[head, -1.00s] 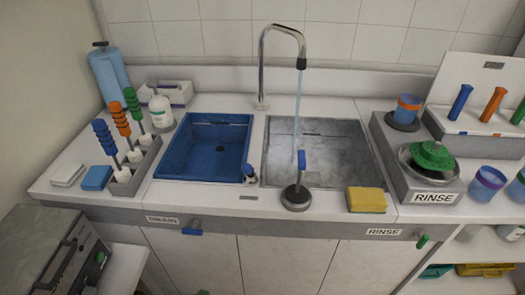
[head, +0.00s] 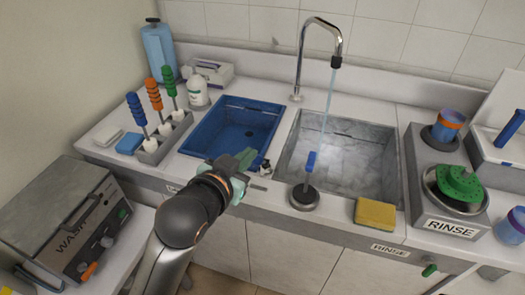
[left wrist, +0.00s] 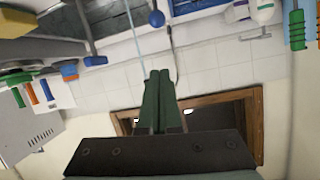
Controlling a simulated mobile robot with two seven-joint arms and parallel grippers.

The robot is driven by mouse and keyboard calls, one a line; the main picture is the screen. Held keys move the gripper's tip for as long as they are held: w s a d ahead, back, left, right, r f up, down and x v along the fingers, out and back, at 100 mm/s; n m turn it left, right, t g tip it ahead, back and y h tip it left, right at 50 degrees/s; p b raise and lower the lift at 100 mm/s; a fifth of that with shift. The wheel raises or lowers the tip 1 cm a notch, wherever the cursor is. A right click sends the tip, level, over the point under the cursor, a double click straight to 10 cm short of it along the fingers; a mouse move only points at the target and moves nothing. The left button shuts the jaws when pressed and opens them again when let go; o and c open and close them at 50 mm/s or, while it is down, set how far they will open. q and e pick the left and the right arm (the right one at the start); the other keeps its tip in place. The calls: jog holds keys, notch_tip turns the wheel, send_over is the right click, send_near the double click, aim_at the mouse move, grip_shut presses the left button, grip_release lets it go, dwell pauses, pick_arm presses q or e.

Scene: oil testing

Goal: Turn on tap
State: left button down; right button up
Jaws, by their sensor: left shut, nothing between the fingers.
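The chrome gooseneck tap (head: 318,32) stands behind the two sinks, and a thin stream of water falls from its spout into the grey right sink (head: 345,143). A small chrome lever (head: 265,166) stands at the counter's front between the sinks, partly hidden by my gripper. A blue ball that looks like its knob (left wrist: 155,18) shows in the left wrist view. My left gripper (head: 247,158), with green fingers, is just left of the lever, over the front of the blue sink. It is shut and empty; contact with the lever cannot be told. My right gripper is not in view.
A brush holder (head: 165,140) stands left of the blue sink (head: 232,125). The rinse unit (head: 450,205) is at right, the wash machine (head: 70,220) at lower left.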

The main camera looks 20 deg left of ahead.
pick_arm(q)
send_over(259, 160)
jog(key=w, duration=0.2)
notch_tip(259, 160, down, 3)
jog(key=shift+s+f+p, duration=0.2)
jog(key=shift+s+f, duration=0.15)
jog(key=shift+f, duration=0.2)
jog(key=shift+s+f+p, duration=0.15)
jog(key=shift+s+f, duration=0.15)
jog(key=shift+f, duration=0.2)
jog(key=shift+s+f, duration=0.3)
jog(key=shift+f, duration=0.1)
